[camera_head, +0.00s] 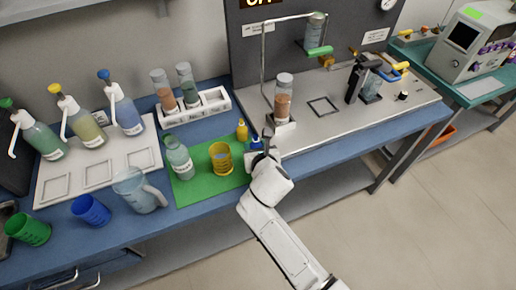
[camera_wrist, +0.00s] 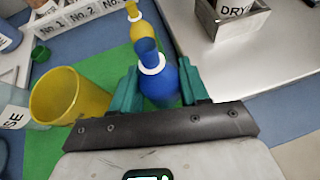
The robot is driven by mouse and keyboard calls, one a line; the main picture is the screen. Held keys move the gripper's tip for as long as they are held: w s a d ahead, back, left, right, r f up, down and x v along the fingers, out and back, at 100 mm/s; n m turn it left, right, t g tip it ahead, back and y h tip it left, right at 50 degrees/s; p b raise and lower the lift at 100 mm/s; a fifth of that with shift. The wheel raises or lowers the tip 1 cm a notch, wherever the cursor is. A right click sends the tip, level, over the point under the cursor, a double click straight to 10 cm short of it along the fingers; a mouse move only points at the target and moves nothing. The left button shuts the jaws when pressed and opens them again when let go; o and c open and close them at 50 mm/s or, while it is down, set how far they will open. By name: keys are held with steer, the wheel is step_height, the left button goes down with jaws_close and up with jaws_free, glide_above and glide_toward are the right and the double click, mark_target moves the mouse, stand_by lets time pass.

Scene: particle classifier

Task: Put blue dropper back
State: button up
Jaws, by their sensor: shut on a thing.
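The blue dropper (camera_wrist: 158,85) has a round blue bulb and a white collar. It is upright between the teal fingers of my gripper (camera_wrist: 160,88), which are shut on it. In the head view the dropper (camera_head: 255,142) shows small and partly hidden by my gripper (camera_head: 260,150), at the right edge of the green mat (camera_head: 190,190). I cannot tell whether its base touches the mat. The yellow dropper (camera_head: 242,130) stands just behind it and also shows beyond it in the wrist view (camera_wrist: 145,28).
A yellow beaker (camera_head: 221,158) stands close left of my gripper, with a rinse bottle (camera_head: 179,160) beyond it. A white tube rack (camera_head: 196,109) is behind. A metal plate (camera_head: 345,105) with a tube stand lies to the right. Pump bottles and beakers are further left.

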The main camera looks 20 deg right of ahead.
steer(key=shift+w+f, duration=0.35)
steer(key=shift+f, duration=0.1)
steer(key=shift+f+b, duration=0.4)
steer(key=shift+f, duration=1)
steer(key=shift+f, duration=0.1)
steer(key=o, duration=0.8)
steer(key=shift+r, duration=0.2)
steer(key=p+v, duration=0.1)
steer(key=v, duration=1.1)
steer(key=shift+s+d+f, duration=0.1)
